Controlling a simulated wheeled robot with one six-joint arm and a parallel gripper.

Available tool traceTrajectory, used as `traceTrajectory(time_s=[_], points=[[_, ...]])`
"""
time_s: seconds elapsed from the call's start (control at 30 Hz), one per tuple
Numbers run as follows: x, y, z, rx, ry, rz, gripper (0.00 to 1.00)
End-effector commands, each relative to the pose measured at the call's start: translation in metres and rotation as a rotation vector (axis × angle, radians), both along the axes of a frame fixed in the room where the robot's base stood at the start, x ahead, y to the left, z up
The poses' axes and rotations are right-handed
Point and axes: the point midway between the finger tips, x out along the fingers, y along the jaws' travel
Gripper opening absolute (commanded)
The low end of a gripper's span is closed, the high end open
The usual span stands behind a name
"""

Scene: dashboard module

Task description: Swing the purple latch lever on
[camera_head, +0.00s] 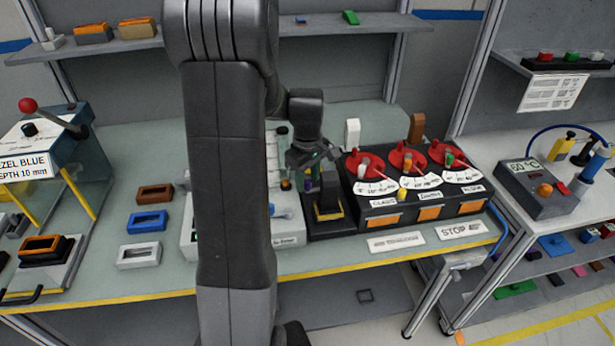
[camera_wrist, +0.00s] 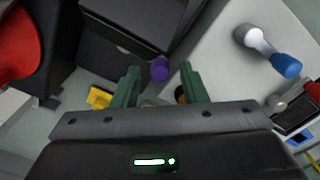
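The purple latch lever (camera_wrist: 160,69) shows its round purple end in the wrist view, against a dark block. It lies between or just beyond the tips of my gripper (camera_wrist: 160,76), whose two green fingers stand apart on either side. I see no contact with either finger. In the head view a small purple spot (camera_head: 308,184) shows beside the black fixture, below my gripper (camera_head: 314,162), which points down there. The rest of the lever is hidden.
A blue-tipped lever (camera_wrist: 286,66) on a pale box is at the right of the wrist view. The black module with red dials (camera_head: 407,160) stands right of my gripper. Coloured bezels (camera_head: 147,222) lie to the left. My arm hides the bench's middle.

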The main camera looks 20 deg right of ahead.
Motion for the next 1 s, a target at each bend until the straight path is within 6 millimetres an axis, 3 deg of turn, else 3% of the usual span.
traceTrajectory(time_s=[0.1,0.3,1.0], points=[[0.0000,0.0000,0.0001,0.000,0.000,0.000,0.39],[0.0000,0.0000,0.0002,0.000,0.000,0.000,0.00],[0.0059,-0.0020,0.0006,-0.001,0.000,-0.133,0.00]])
